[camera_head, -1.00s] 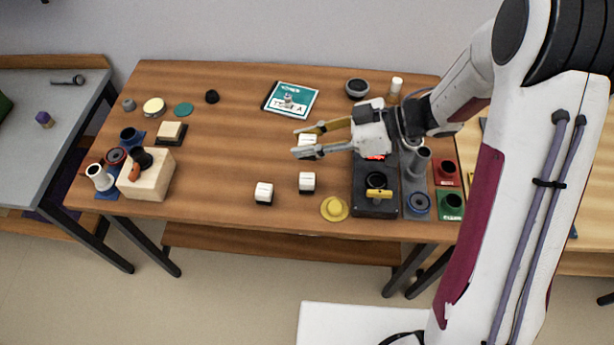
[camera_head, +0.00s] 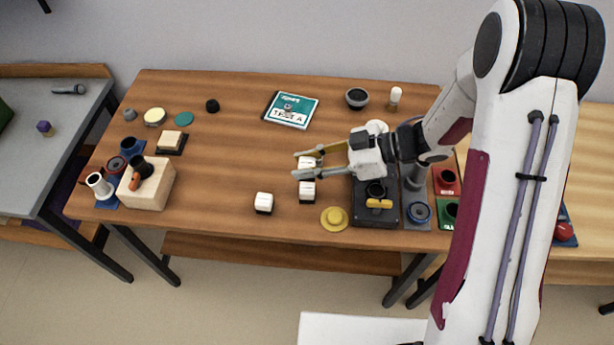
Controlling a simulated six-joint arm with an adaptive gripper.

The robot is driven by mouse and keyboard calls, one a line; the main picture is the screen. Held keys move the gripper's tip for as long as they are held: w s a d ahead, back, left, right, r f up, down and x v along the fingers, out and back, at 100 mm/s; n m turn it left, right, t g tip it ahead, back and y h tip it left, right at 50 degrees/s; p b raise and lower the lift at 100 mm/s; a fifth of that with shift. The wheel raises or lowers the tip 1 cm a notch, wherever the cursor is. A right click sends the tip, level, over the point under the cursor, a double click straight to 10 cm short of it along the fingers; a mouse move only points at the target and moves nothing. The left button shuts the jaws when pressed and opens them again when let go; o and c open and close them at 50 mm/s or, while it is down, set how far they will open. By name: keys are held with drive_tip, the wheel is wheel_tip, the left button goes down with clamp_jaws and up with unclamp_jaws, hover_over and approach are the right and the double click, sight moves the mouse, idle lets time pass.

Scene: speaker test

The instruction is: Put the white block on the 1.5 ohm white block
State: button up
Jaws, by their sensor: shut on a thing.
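My gripper (camera_head: 309,166) reaches in from the right, its fingers pointing left. It is shut on a white block (camera_head: 306,163), partly hidden by the fingers. Just below it in the picture is a second white block (camera_head: 307,188) with a dark base, upright on the table. I cannot tell whether the held block is above or behind this one, or whether they touch. A third white block (camera_head: 264,201) stands on the table to the left. The markings on the blocks are too small to read, so I cannot tell which one is 1.5 ohm.
A dark box (camera_head: 362,215) with a yellow knob stands on the right, under my wrist. A yellow round piece (camera_head: 334,218) lies near the table's front edge. A teal booklet (camera_head: 290,108) lies at the back. A wooden block (camera_head: 147,185) stands at the left. The middle left is clear.

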drive_tip(key=shift+f, duration=0.8)
drive_tip(key=shift+f, duration=0.1)
drive_tip(key=shift+f, duration=1.8)
drive_tip(key=shift+f, duration=0.15)
drive_tip(key=o, duration=1.1)
drive_tip(key=shift+r, duration=0.2)
drive_tip(key=v, duration=1.2)
